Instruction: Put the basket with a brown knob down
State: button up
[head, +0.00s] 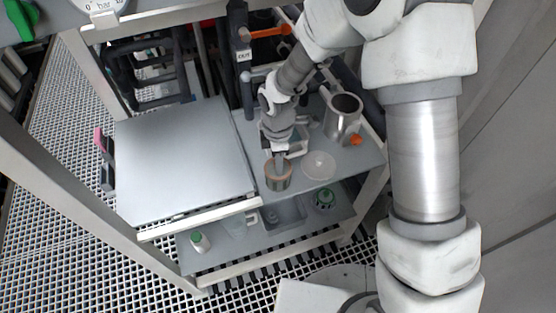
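A small grey metal round vessel with a brownish top (278,177) is at the front of the grey shelf, in the head view. It may be the basket, but no separate brown knob can be made out. My gripper (280,157) points down right at its top, and its fingertips overlap the opening. The fingers are small and partly hidden, so I cannot tell whether they are closed on anything. Whether the vessel rests on the shelf or hangs just above it is also unclear.
A pale round disc (319,166) lies just right of the vessel. A tall steel jug (342,120) stands behind, with an orange part (356,140) beside it. A large grey flat-topped box (182,160) is on the left.

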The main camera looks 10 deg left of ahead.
jog(key=o, duration=0.4)
notch_tip(320, 180, up, 12)
jog(key=d+r+m+t, duration=0.2)
jog(key=d+r+m, duration=0.4)
jog(key=d+r, duration=0.25)
jog(key=shift+s+d+r+m+t+p, duration=0.15)
jog(key=shift+s+d+r+m+t, duration=0.45)
jog(key=shift+s+d+r+m, duration=1.5)
jog(key=shift+s+d+r+m+t+p, duration=0.15)
jog(key=shift+s+d+r+m+t, duration=0.45)
jog(key=shift+s+d+r+m, duration=1.45)
jog(key=shift+s+d+r+m+t+p, duration=0.15)
jog(key=shift+s+d+r+m+t, duration=0.65)
jog(key=shift+s+d+m, duration=2.4)
jog(key=shift+w+d+r+m, duration=0.2)
jog(key=shift+w+m, duration=0.25)
jog(key=shift+m, duration=0.2)
